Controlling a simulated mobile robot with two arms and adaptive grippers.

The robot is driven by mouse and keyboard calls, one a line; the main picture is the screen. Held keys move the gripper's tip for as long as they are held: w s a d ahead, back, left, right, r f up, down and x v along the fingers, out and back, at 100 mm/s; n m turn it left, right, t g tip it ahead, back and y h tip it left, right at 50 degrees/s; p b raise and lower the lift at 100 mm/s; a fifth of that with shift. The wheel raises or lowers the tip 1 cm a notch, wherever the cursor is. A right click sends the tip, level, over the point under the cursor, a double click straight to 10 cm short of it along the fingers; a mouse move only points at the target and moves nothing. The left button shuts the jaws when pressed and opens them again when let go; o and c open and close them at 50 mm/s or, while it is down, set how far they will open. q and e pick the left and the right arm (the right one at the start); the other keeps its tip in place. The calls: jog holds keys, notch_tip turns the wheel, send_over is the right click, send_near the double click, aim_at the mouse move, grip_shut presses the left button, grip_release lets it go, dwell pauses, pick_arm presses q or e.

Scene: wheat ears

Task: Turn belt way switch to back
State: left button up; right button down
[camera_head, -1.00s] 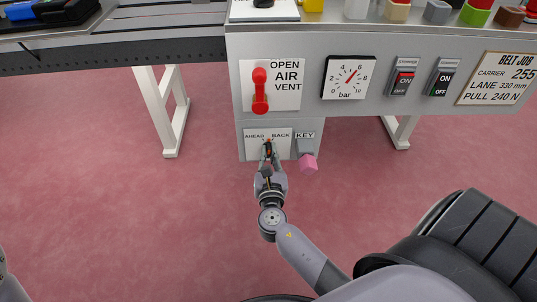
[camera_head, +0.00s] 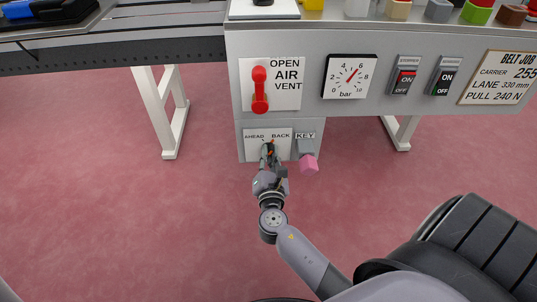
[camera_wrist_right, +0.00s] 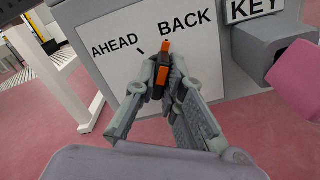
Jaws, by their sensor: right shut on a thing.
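The belt way switch (camera_wrist_right: 162,64) is a dark knob with an orange pointer on a white plate (camera_wrist_right: 95,68) marked AHEAD on the left and BACK on the right. In the right wrist view the pointer's tip is just below the left end of the word BACK. My right gripper (camera_wrist_right: 162,82) is shut on the knob, a finger on each side, and hides its lower part. In the head view the right gripper (camera_head: 268,152) reaches up to the switch plate (camera_head: 252,151) on the lower panel. My left gripper is out of view.
A pink key handle (camera_head: 309,164) sticks out right of the switch, under the KEY label. Above are a red air vent lever (camera_head: 260,90), a gauge (camera_head: 349,76) and two rocker switches (camera_head: 403,77).

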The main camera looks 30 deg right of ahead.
jog(key=c, duration=1.7)
grip_release()
jog(key=shift+s, duration=0.1)
jog(key=v, duration=1.2)
